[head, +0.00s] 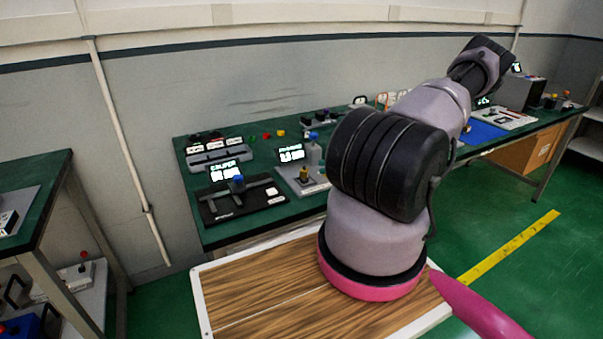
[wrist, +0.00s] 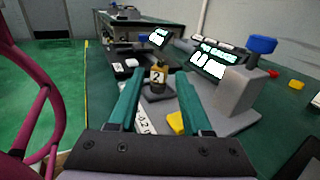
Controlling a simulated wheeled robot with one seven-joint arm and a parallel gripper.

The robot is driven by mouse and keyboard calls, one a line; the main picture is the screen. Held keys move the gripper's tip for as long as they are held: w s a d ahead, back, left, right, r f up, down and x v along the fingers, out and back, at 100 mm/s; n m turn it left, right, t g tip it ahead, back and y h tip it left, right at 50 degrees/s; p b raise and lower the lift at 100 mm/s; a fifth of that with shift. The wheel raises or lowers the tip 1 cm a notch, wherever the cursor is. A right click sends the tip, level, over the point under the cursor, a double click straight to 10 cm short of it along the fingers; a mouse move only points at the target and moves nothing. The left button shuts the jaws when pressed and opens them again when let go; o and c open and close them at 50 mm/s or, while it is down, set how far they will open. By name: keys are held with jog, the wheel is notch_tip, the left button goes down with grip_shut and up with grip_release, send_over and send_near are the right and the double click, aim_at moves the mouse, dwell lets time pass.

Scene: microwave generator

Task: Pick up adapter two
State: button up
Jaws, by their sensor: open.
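Adapter two, a small brass-coloured piece with a white tag marked "2" (wrist: 156,77), stands upright on a dark base in the wrist view. My gripper (wrist: 158,78) has two teal fingers spread apart, one on either side of the adapter in the picture. Nothing is held between them. The adapter appears to lie a little beyond the fingertips, and no contact shows. In the head view, a brass piece on a grey station (head: 304,174) looks like the same adapter. My gripper is hidden behind my arm there.
A grey gauge stand with a blue knob (wrist: 262,45) and lit display (wrist: 208,66) stands close right of my fingers. A yellow block (wrist: 177,123) lies near the right finger. The caliper station (head: 236,196) sits on the green bench (head: 190,150).

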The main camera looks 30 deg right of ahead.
aim_at(304, 174)
jog(key=x, duration=1)
jog(key=shift+w+a+f, duration=0.1)
jog(key=shift+w+a, duration=0.1)
grip_shut()
